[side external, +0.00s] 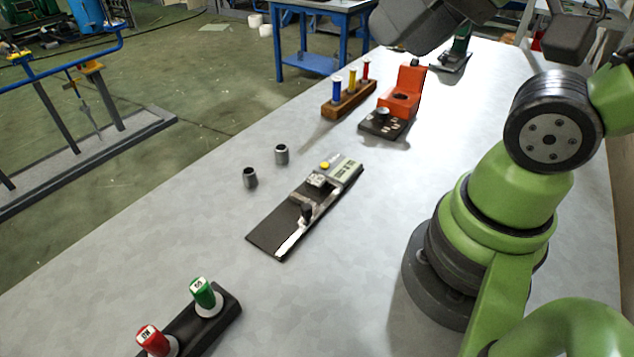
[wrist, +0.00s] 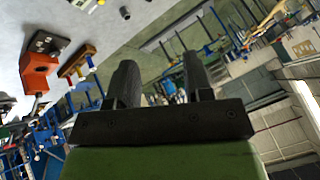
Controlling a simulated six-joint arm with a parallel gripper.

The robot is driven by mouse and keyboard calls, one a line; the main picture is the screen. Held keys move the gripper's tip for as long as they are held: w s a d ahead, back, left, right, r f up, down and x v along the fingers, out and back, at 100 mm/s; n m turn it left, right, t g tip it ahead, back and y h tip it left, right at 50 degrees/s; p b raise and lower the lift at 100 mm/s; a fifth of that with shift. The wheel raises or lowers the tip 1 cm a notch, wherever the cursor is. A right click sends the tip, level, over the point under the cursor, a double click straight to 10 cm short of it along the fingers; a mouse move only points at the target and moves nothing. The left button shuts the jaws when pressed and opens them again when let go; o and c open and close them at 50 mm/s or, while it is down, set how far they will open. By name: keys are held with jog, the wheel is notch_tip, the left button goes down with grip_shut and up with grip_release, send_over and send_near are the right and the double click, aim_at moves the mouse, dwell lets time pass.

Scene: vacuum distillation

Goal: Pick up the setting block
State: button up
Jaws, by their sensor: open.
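No object is labelled as the setting block, and I cannot tell for sure which one it is. A flat dark plate (side external: 268,234) lies mid-table with a pale grey display unit (side external: 345,170), a small light block (side external: 316,180) and a dark knob on it. Part of this plate assembly shows at the top of the wrist view (wrist: 88,4). Two small metal cylinders (side external: 249,178) (side external: 281,154) stand beside it. My gripper (wrist: 160,58) is open and empty in the wrist view, its fingers apart and away from the table objects. The side view does not show its fingers clearly.
An orange fixture (side external: 402,92) on a dark base stands farther back, beside a wooden rack (side external: 348,99) with blue, yellow and red pegs. A dark holder (side external: 216,326) with red and green handles is at the near left.

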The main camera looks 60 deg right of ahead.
jog(key=o, duration=0.4)
jog(key=shift+c, duration=0.2)
jog(key=m+g+h, duration=0.2)
jog(key=m+g, duration=0.5)
jog(key=m, duration=0.7)
send_over(314, 180)
notch_tip(314, 180, down, 23)
jog(key=shift+d+f, duration=0.1)
jog(key=shift+f, duration=3.05)
